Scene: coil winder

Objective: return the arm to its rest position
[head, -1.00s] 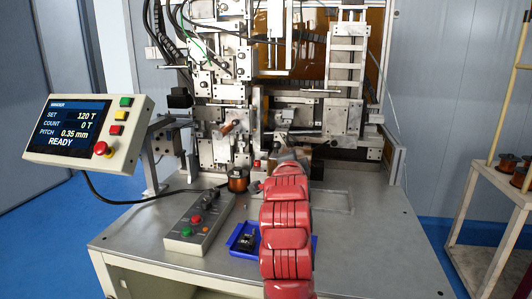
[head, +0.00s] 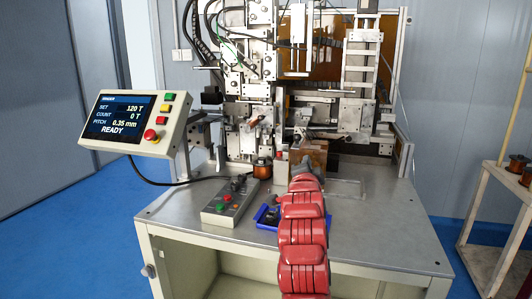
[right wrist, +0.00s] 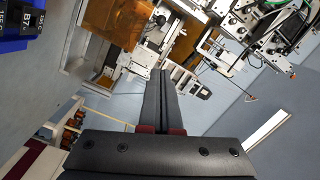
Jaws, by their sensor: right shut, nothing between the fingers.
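My right arm (head: 303,235) is red and reaches from the bottom of the head view over the machine's table. Its gripper (head: 304,168) ends in front of the machine, near a brown block (head: 316,155); the arm partly hides it. In the right wrist view the dark fingers (right wrist: 160,78) are pressed together with nothing between them. My left gripper is in neither current view.
A control screen (head: 135,122) is at left. A trolley (head: 500,195) stands at right.

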